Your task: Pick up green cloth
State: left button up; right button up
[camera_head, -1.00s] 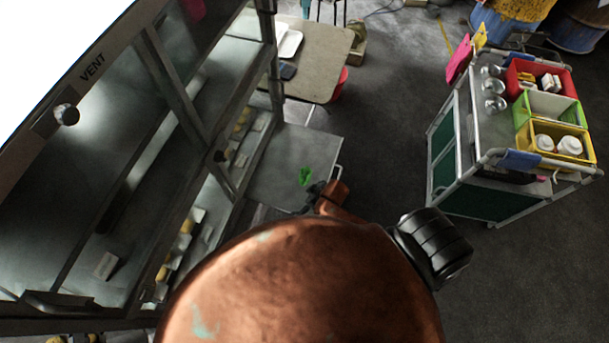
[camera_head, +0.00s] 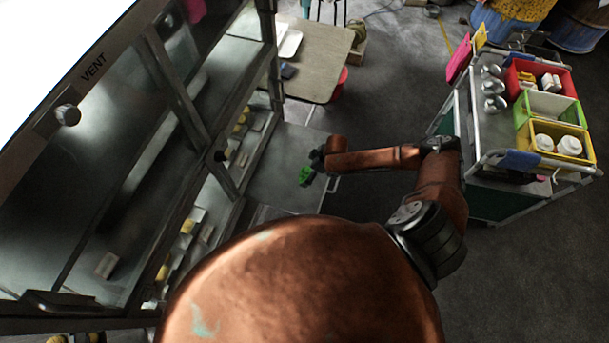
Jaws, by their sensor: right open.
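The green cloth (camera_head: 305,177) is a small crumpled patch on the grey metal shelf (camera_head: 277,172) beside the oven. My right gripper (camera_head: 313,165) is small and dark in this view, at the end of my copper-coloured arm. It is open and sits right at the cloth's upper right side, close above it or beside it. I cannot tell whether its fingers touch the cloth. The cloth is partly covered by the gripper. My left gripper is not in view.
A beige table (camera_head: 325,62) stands beyond the shelf. A metal trolley (camera_head: 497,130) with red, green and yellow bins stands at the right. Dark floor lies open between the table and the trolley.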

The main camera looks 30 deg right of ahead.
aim_at(305, 171)
jog(key=x, duration=0.5)
jog(key=shift+w+d, duration=0.25)
jog(key=shift+c, duration=0.3)
jog(key=c, duration=1.2)
jog(key=shift+r, duration=0.25)
notch_tip(305, 171, up, 2)
jog(key=shift+r, duration=0.1)
jog(key=s+d+r, duration=0.1)
jog(key=s+r, duration=0.2)
jog(key=s, duration=0.1)
jog(key=s+d+r, duration=0.1)
jog(key=s+r, duration=0.3)
jog(key=s, duration=0.1)
jog(key=s+d+r+p, duration=0.1)
jog(key=s+r, duration=0.2)
jog(key=s, duration=0.1)
jog(key=shift+s+d+r, duration=0.1)
jog(key=shift+s+r, duration=0.05)
jog(key=shift+s, duration=0.15)
